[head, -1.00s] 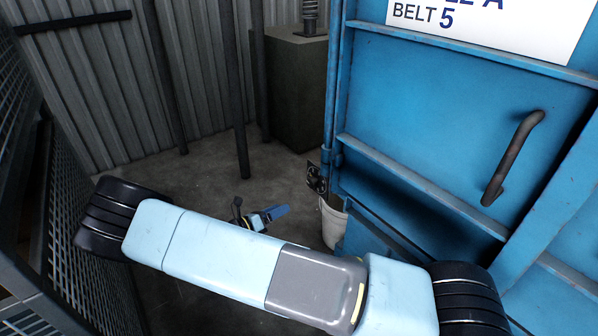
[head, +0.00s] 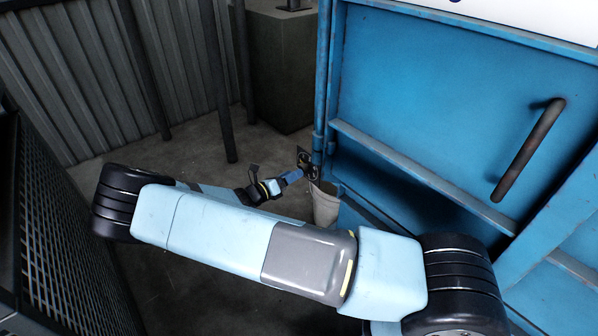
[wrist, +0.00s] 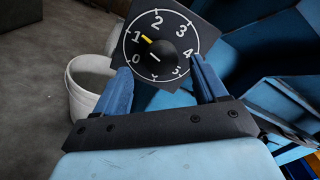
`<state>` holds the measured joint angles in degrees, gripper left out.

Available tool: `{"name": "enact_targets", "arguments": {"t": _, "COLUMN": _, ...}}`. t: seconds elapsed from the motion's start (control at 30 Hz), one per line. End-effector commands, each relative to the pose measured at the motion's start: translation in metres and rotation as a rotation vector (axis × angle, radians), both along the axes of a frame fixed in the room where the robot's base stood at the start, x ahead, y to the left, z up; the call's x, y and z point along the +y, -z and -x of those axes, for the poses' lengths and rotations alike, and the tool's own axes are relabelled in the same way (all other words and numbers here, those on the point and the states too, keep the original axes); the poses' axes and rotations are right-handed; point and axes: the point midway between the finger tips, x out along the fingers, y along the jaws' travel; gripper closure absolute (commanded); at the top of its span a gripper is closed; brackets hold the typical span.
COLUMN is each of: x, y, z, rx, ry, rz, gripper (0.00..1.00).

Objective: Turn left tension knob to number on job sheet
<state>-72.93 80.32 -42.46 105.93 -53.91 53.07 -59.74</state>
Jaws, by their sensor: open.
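The tension knob is a dark round knob (wrist: 174,52) on a black square dial plate with white numbers from 0 to 5. Its yellow mark points to about 1. In the head view the dial plate (head: 304,158) sits at the left edge of the blue machine. My gripper (wrist: 164,78) is open, with one blue finger at the lower left of the dial and one at the lower right. Nothing is between the fingers. In the head view my gripper (head: 296,175) is close to the plate. I cannot tell whether it touches.
A white bucket (head: 325,205) stands on the floor below the dial, and in the wrist view (wrist: 90,100) it is left of my gripper. The blue machine (head: 430,110) has a dark handle (head: 528,150). Dark posts and a grey block (head: 280,75) stand behind.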

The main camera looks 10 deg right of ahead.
Motion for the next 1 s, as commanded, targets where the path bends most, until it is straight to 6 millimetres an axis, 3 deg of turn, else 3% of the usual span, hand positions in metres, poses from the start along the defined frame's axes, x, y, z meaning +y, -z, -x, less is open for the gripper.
{"name": "enact_targets", "arguments": {"t": 0.3, "x": -0.030, "y": 0.000, "z": -0.020, "rx": -0.002, "ry": 0.002, "rz": 0.000, "gripper": 0.28}}
{"name": "enact_targets", "arguments": {"t": 0.67, "x": -0.034, "y": 0.000, "z": -0.022, "rx": -0.001, "ry": 0.001, "rz": -0.001, "gripper": 0.28}}
{"name": "enact_targets", "arguments": {"t": 1.0, "x": -0.034, "y": 0.000, "z": -0.022, "rx": 0.000, "ry": 0.001, "rz": 0.000, "gripper": 0.59}}
